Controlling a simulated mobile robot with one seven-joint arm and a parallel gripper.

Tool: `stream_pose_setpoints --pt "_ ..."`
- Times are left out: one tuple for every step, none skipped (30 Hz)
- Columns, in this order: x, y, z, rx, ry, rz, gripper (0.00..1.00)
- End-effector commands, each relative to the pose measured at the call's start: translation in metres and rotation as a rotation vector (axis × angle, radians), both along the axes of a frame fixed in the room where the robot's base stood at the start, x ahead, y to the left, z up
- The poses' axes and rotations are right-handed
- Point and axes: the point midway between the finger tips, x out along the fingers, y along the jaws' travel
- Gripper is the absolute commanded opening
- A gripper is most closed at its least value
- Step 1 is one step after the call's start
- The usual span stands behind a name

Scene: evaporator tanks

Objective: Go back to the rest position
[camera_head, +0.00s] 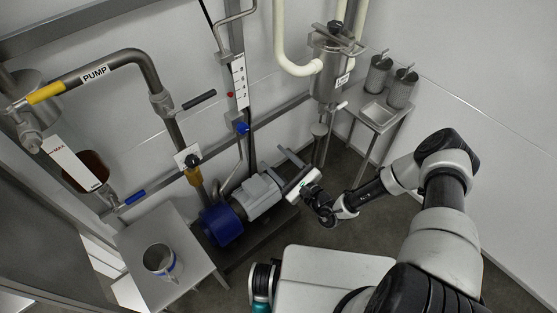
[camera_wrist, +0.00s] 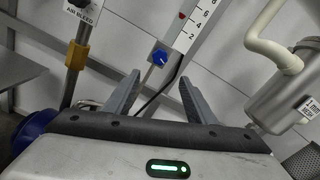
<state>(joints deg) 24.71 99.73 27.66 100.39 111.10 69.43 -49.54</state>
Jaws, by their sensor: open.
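My gripper (camera_head: 288,167) is in the middle of the head view, at the end of my arm, which reaches in from the right. Its two fingers are apart with nothing between them. In the wrist view my gripper (camera_wrist: 154,95) also shows open and empty. Behind the gap are a blue knob (camera_wrist: 160,57) on a grey box and a white scale with red and black marks (camera_wrist: 196,28). In the head view my gripper is just right of the grey pump motor (camera_head: 257,194) and above the floor. I cannot tell how near the fingers are to it.
A steel table (camera_head: 190,238) with a metal jug (camera_head: 160,258) stands at lower left. A side table (camera_head: 377,117) with two canisters and a tray stands at upper right. A steel vessel (camera_head: 328,70) and pipes (camera_head: 110,64) line the wall. Dark floor is open right of the pump.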

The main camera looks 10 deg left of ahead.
Motion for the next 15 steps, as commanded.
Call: stream_pose_setpoints --pt "-0.0027 -0.0039 0.0002 0.0 0.001 -0.001 0.5" --pt "-0.0038 -0.0053 0.0001 0.0 0.001 -0.001 0.5" --pt "-0.005 -0.0067 0.0002 0.0 0.0 -0.001 0.5" --pt "-0.0057 -0.0074 0.0002 0.0 0.0 -0.001 0.5" --pt "-0.0062 -0.0077 0.0002 0.0 0.0 -0.001 0.5" --pt "-0.0066 -0.0081 0.0002 0.0 0.0 -0.001 0.5" --pt "-0.0067 -0.0081 0.0002 0.0 0.0 -0.001 0.5" --pt "-0.0067 -0.0081 0.0002 0.0 0.0 -0.001 0.5" --pt "-0.0067 -0.008 0.0 0.0 0.0 0.0 0.5" --pt "-0.0067 -0.008 0.0 0.0 0.0 0.0 0.5" --pt "-0.0066 -0.0079 0.0 0.0 0.0 0.0 0.5" --pt "-0.0066 -0.0079 0.0 0.0 0.0 0.0 0.5" --pt "-0.0066 -0.0078 0.0 0.0 0.0 0.0 0.5" --pt "-0.0066 -0.0078 0.0 0.0 0.0 0.0 0.5" --pt "-0.0065 -0.0079 0.0 0.0 0.0 0.0 0.5"
